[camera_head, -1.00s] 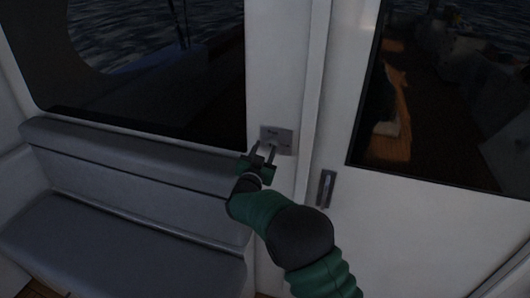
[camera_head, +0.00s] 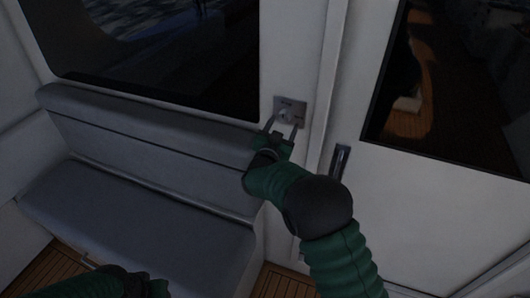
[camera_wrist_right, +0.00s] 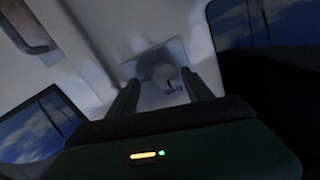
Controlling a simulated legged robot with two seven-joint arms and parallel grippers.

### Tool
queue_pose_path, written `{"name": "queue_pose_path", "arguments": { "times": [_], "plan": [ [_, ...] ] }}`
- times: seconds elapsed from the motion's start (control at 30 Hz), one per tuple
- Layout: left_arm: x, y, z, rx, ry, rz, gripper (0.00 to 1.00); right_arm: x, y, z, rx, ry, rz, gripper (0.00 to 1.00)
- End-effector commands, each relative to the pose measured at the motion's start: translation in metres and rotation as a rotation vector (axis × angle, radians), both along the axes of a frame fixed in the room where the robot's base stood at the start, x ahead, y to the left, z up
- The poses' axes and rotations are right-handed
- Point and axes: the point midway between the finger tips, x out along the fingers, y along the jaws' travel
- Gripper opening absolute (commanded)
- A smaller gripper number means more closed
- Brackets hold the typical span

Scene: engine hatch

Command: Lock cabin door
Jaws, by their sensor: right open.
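The white cabin door (camera_head: 440,215) with a large dark window fills the right of the head view. A dark upright handle (camera_head: 340,162) is on its left edge. A small grey lock plate (camera_head: 290,108) is on the white post left of the door. My right gripper (camera_head: 283,122) is open, with its fingertips at the lower part of the plate. In the right wrist view a round knob (camera_wrist_right: 163,74) on the plate lies between the two open fingers (camera_wrist_right: 163,90). I cannot tell whether the fingers touch it. My left arm (camera_head: 105,285) shows at the bottom left; its gripper is not visible.
A grey cushioned bench (camera_head: 140,220) runs along the left wall under a dark window (camera_head: 165,50). A strip of wooden floor (camera_head: 275,283) shows at the bottom. The wall around the plate is clear.

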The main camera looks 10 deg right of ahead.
Motion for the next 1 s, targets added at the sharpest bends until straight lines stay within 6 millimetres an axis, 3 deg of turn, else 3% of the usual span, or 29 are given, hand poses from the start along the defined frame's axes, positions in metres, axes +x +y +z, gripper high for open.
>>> {"name": "queue_pose_path", "arguments": {
  "times": [0.3,1.0],
  "plan": [
    [0.000,0.000,0.001,0.000,0.000,0.000,0.36,-0.024,0.026,0.004,-0.006,-0.004,0.009,0.59],
    [0.000,0.000,0.003,0.000,0.000,0.000,0.36,-0.074,0.055,0.003,-0.003,-0.002,0.011,0.59]
  ]
}}
